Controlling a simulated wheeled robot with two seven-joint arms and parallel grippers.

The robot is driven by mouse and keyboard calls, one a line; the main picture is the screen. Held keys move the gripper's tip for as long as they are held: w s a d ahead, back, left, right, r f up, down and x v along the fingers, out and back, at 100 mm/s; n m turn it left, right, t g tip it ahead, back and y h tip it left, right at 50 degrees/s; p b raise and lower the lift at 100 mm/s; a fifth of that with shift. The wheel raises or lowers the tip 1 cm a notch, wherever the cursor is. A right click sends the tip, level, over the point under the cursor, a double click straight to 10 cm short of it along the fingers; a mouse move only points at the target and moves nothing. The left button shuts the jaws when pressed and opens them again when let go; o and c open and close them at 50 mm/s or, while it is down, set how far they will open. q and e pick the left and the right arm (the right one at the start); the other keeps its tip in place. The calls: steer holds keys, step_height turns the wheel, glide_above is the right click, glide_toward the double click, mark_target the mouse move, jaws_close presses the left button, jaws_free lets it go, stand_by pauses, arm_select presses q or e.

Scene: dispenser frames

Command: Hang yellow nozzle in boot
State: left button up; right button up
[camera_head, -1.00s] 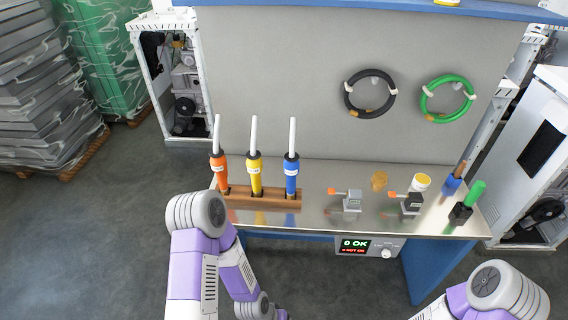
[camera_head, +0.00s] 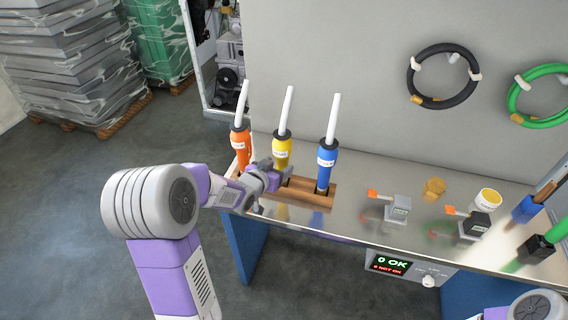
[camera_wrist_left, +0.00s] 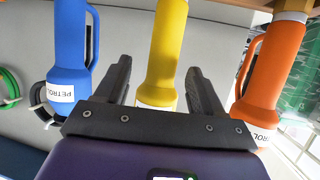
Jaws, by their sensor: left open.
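The yellow nozzle (camera_head: 282,151) with a white spout stands upright in the middle of the wooden rack (camera_head: 310,201), between the orange nozzle (camera_head: 240,140) and the blue nozzle (camera_head: 326,163). My left gripper (camera_head: 276,174) is open at the yellow nozzle. In the left wrist view its two fingers (camera_wrist_left: 160,78) stand on either side of the yellow nozzle's body (camera_wrist_left: 166,45), with gaps visible. Two sockets, one blue (camera_head: 525,208) and one black (camera_head: 537,249), are at the right end of the bench; I cannot tell which is the boot. My right gripper is out of view.
A black hose coil (camera_head: 413,84) and a green one (camera_head: 513,98) hang on the back panel. The bench between rack and blocks is clear.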

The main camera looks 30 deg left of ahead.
mark_target(279, 163)
arm_select(q)
steer(key=x, duration=0.2)
steer(key=b+x, duration=0.1)
steer(key=x, duration=0.2)
steer(key=shift+w+a+f, duration=0.1)
steer(key=shift+a+f, duration=0.1)
steer(key=shift+a, duration=0.05)
jaws_close()
steer(key=shift+r, duration=0.15)
